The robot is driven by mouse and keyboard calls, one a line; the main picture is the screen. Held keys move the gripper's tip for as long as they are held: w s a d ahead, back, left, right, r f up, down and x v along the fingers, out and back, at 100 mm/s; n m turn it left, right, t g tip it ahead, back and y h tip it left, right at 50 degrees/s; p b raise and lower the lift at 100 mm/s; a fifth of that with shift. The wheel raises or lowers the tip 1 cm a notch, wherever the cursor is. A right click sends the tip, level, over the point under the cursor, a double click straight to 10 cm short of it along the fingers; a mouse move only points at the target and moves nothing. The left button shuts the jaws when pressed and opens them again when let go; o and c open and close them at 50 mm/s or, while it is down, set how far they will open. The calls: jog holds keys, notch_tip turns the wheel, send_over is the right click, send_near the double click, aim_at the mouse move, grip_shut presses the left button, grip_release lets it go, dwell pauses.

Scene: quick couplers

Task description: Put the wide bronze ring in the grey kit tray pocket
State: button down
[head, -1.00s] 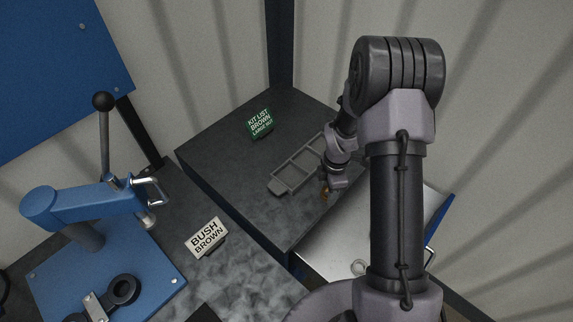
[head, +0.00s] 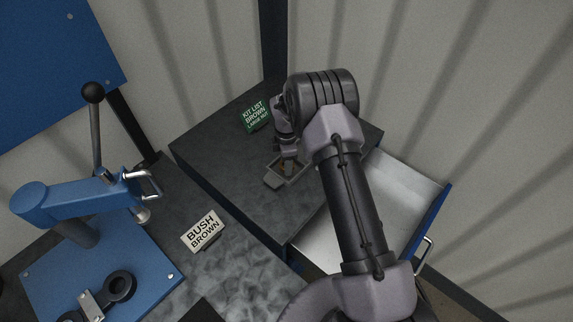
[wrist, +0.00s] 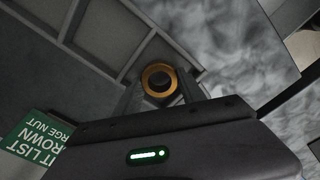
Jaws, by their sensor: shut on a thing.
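The wide bronze ring (wrist: 158,68) is held between the fingers of my gripper (wrist: 160,88) in the wrist view. The grey kit tray (head: 272,183) lies on the dark bench top, partly hidden behind my arm. In the wrist view its divider walls (wrist: 112,72) and pockets run past the ring. I cannot tell whether the ring is above the pocket or touching its floor.
A green kit list sign (head: 256,115) stands behind the tray. A "BUSH BROWN" sign (head: 204,231) stands on the lower bench near the blue press (head: 75,203). An open drawer (head: 385,195) is at the right. The bench top left of the tray is clear.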

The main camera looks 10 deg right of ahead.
jog(key=shift+f, duration=0.6)
jog(key=c, duration=1)
grip_release()
jog(key=shift+o, duration=0.2)
notch_tip(320, 180, up, 16)
jog(key=m+p, duration=0.1)
jog(key=p, duration=0.1)
jog(key=s+a+r+m+t, duration=0.1)
jog(key=s+r+m, duration=0.35)
jog(key=r, duration=0.45)
jog(key=s+r+m+t, duration=0.1)
jog(key=s+r+m, duration=0.2)
jog(key=s+r, duration=0.35)
jog(key=s+a+r+m+t, duration=0.1)
jog(key=s+r+m, duration=0.2)
jog(key=s, duration=0.4)
jog(key=s+r+m+t+y, duration=0.1)
jog(key=s+r+m, duration=0.1)
jog(key=s+m, duration=0.4)
jog(key=s+a+r+m+t+y, duration=0.1)
jog(key=s+r+m, duration=0.2)
jog(key=s, duration=0.6)
jog(key=shift+s+a+r+m+t, duration=0.2)
jog(key=shift+a+r+m+t, duration=0.2)
jog(key=shift+m, duration=0.45)
